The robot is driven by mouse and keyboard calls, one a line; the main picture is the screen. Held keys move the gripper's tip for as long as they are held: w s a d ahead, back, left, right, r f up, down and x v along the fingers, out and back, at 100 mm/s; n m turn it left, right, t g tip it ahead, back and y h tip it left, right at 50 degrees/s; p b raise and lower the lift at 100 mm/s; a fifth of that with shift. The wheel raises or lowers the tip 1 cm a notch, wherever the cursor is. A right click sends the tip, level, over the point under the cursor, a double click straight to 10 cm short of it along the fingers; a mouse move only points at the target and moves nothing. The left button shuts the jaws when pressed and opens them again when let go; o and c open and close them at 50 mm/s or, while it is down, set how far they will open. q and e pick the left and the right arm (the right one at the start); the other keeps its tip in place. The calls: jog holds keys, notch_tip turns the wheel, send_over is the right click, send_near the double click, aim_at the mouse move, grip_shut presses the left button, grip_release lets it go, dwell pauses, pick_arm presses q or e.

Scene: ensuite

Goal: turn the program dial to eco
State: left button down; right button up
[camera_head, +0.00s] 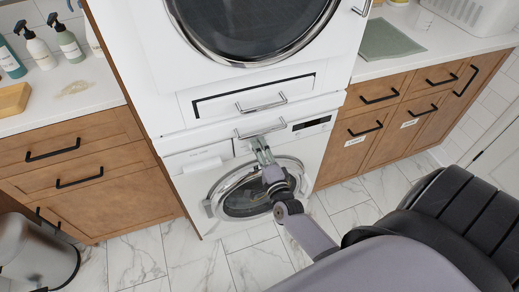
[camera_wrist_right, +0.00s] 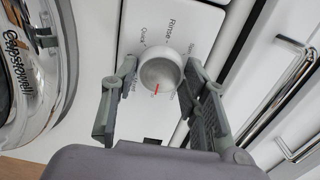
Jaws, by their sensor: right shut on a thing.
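The program dial (camera_wrist_right: 158,66) is a round, light grey knob on the white panel of the lower machine (camera_head: 184,161). In the right wrist view its red mark points toward the bottom of the picture. Printed words around it include "Rinse" and "Quick"; other labels are partly covered, and I cannot read "eco". My right gripper (camera_head: 262,146) is at this panel, its fingers (camera_wrist_right: 160,82) on either side of the dial and shut on it. In the head view the gripper hides the dial. My left gripper is not in view.
The lower machine's round door (camera_head: 245,200) is just below my right gripper. A drawer with a bar handle (camera_head: 261,102) and an upper machine (camera_head: 160,55) are above. Wooden cabinets (camera_head: 75,160) stand on both sides. A bin (camera_head: 35,250) stands at lower left. Marble floor shows in front.

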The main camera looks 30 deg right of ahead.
jog(key=shift+r, duration=0.15)
jog(key=o, duration=1.2)
jog(key=shift+c, duration=0.2)
jog(key=v, duration=1.2)
